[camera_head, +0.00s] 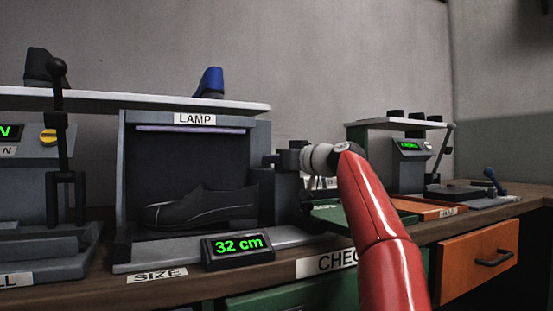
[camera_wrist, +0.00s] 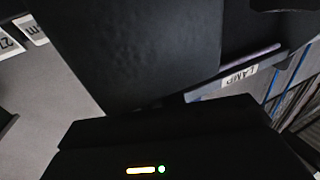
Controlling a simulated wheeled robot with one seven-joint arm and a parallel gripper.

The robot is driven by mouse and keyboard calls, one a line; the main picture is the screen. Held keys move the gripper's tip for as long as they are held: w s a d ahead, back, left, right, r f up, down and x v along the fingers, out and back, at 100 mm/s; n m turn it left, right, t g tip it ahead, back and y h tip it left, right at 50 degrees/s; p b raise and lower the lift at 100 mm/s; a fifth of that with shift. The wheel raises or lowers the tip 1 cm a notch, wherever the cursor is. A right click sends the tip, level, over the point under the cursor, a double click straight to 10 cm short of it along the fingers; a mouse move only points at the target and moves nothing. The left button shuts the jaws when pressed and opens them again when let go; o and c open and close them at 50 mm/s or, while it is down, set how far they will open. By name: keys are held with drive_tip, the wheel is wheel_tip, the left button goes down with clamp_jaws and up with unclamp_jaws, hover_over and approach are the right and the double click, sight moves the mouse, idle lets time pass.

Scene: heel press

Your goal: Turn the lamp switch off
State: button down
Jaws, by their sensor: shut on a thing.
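The grey lamp booth (camera_head: 122,150) stands left of centre, with a LAMP sign (camera_head: 195,119) on top and a pale violet tube (camera_head: 190,129) below it. I cannot tell whether the tube is lit. A dark shoe (camera_head: 200,207) lies inside. My gripper (camera_head: 272,161) is at the booth's right side, reached in from the right. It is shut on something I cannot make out. No lamp switch can be made out; the gripper's dark body covers that side. The wrist view shows the LAMP sign (camera_wrist: 238,77) and the tube (camera_wrist: 250,56) at a slant.
A 32 cm display (camera_head: 238,245) stands in front of the booth. A lever press (camera_head: 60,150) is at the left. A shelf (camera_head: 90,98) above the booth carries a black and a blue heel piece. Another machine (camera_head: 410,155) and an orange drawer (camera_head: 480,262) are at the right.

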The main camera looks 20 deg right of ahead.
drive_tip(key=shift+a+n+g+y+p, duration=0.15)
drive_tip(key=shift+n+g+y+p, duration=0.85)
drive_tip(key=shift+y, duration=0.6)
drive_tip(key=shift+s, duration=0.1)
drive_tip(key=c, duration=1.5)
unclamp_jaws()
drive_tip(key=shift+o, duration=0.2)
drive_tip(key=b+v, duration=0.2)
drive_tip(key=v, duration=0.5)
drive_tip(key=shift+s+f, duration=0.15)
drive_tip(key=shift+s, duration=0.15)
